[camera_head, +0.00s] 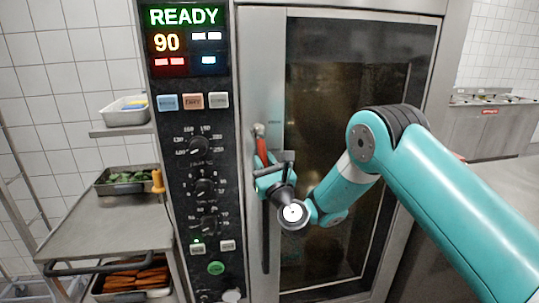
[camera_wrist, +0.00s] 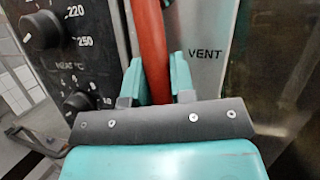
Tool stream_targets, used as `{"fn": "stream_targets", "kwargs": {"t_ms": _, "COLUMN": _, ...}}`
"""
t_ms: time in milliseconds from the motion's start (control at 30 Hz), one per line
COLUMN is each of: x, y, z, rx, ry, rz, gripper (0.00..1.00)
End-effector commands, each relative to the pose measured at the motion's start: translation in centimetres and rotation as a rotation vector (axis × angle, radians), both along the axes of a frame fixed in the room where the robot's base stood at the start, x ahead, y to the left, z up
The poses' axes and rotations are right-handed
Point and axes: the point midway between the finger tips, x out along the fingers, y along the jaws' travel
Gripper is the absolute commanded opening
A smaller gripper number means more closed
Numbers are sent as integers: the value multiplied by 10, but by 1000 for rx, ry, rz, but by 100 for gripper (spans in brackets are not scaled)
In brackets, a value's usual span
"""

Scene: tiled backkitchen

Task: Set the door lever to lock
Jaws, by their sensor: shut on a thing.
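The word VENT is on the door frame right of the lever. The gripper's palm hides the lever's lower part in the wrist view.
The oven's control panel (camera_head: 200,190), with knobs and a READY display, is left of the lever. The glass door (camera_head: 350,90) looks closed. A steel shelf (camera_head: 95,225) with trays stands at the left, and a counter (camera_head: 495,130) is at the right.

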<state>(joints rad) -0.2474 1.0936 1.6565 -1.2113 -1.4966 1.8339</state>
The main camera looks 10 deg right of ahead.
Motion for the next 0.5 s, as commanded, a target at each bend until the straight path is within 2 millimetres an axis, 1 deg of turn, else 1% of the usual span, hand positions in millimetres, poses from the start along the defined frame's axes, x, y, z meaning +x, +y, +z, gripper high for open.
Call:
{"fn": "stream_targets", "kwargs": {"t_ms": 200, "x": -1, "y": 6, "z": 2, "rx": 74, "ry": 4, "rz": 0, "gripper": 0}}
{"fn": "stream_targets", "kwargs": {"t_ms": 500, "x": -1, "y": 10, "z": 0, "rx": 130, "ry": 9, "rz": 1, "gripper": 0}}
